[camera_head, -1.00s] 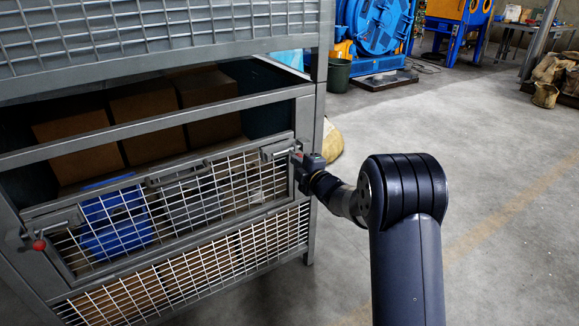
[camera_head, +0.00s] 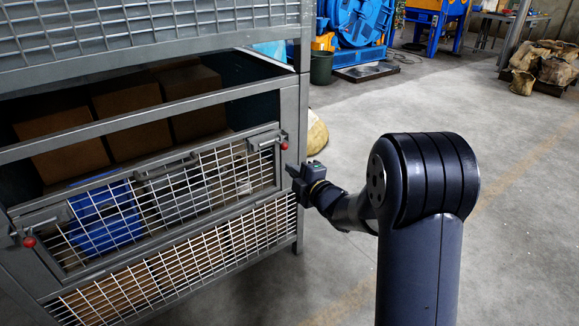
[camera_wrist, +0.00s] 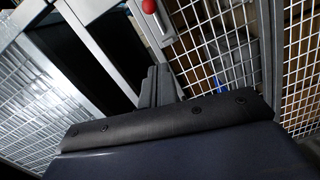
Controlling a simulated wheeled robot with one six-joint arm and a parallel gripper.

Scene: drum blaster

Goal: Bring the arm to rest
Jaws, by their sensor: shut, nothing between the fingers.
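My gripper (camera_head: 294,172) is at the right end of the wire cage rack (camera_head: 304,60), just to the right of its corner post. It stands a little apart from the red latch knob (camera_head: 284,146). In the wrist view my gripper's fingers (camera_wrist: 157,85) lie together with nothing between them. A red knob (camera_wrist: 149,6) shows just beyond them in that view. My arm is bent, with its large dark elbow at the right of the head view.
The hinged mesh door (camera_head: 160,200) looks shut, with another red knob (camera_head: 29,242) at its left. Brown boxes (camera_head: 126,105) and a blue object (camera_head: 103,217) are inside. Blue machinery (camera_head: 358,22) and a dark bin (camera_head: 321,67) stand behind.

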